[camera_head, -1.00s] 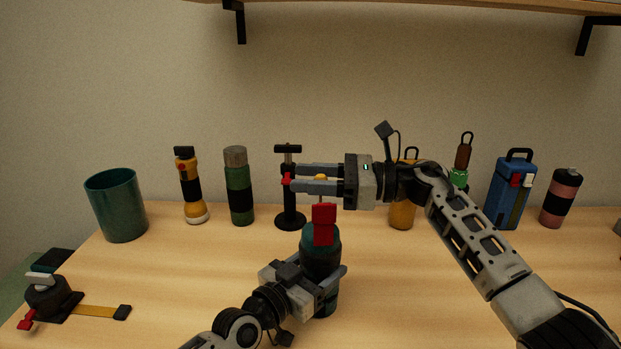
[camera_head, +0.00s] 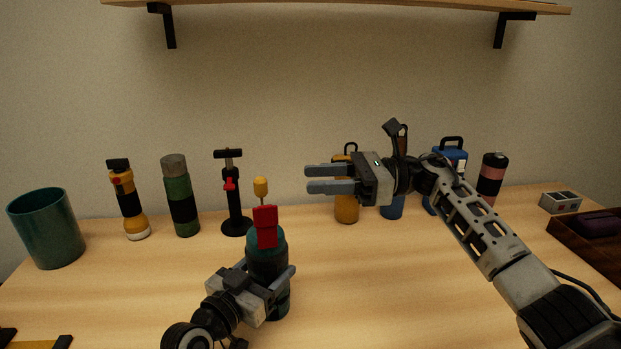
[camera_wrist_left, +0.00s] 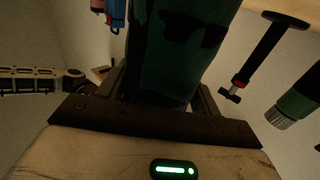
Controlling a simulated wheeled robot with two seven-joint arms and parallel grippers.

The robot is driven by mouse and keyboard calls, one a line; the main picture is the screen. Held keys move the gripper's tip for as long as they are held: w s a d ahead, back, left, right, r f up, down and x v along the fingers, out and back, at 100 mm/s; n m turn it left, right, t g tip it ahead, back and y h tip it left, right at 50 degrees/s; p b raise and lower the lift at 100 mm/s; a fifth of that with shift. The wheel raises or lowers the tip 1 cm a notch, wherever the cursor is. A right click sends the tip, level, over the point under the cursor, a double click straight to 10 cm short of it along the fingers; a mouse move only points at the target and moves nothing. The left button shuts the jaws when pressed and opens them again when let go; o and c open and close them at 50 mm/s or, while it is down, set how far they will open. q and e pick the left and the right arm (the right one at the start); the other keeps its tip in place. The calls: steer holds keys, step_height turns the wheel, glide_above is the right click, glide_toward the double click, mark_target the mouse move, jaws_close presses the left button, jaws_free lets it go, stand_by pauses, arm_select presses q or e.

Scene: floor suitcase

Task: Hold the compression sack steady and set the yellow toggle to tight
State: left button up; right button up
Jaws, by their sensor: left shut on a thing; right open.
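The compression sack (camera_head: 277,248) is a teal upright body with a dark band, standing at the front middle of the table. A red block (camera_head: 265,228) sits at its top. The yellow toggle (camera_head: 261,187) stands up just above and behind the red block, on a thin stem. My left gripper (camera_head: 268,278) is shut on the sack's body from the front. In the left wrist view the sack (camera_wrist_left: 180,55) fills the space between the fingers. My right gripper (camera_head: 307,179) is open and empty, to the right of the toggle and apart from it, fingers pointing left.
A teal cup (camera_head: 46,230), a yellow flashlight (camera_head: 128,200), a green bottle (camera_head: 180,195) and a black pump-like stand (camera_head: 235,205) line the back left. A yellow bottle (camera_head: 346,208), a blue container (camera_head: 452,160) and a pink bottle (camera_head: 491,178) stand behind my right arm.

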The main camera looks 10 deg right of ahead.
arm_select(q)
steer(key=shift+f, duration=0.15)
steer(key=o, duration=1.3)
steer(key=shift+c, duration=0.2)
steer(key=shift+s, duration=0.1)
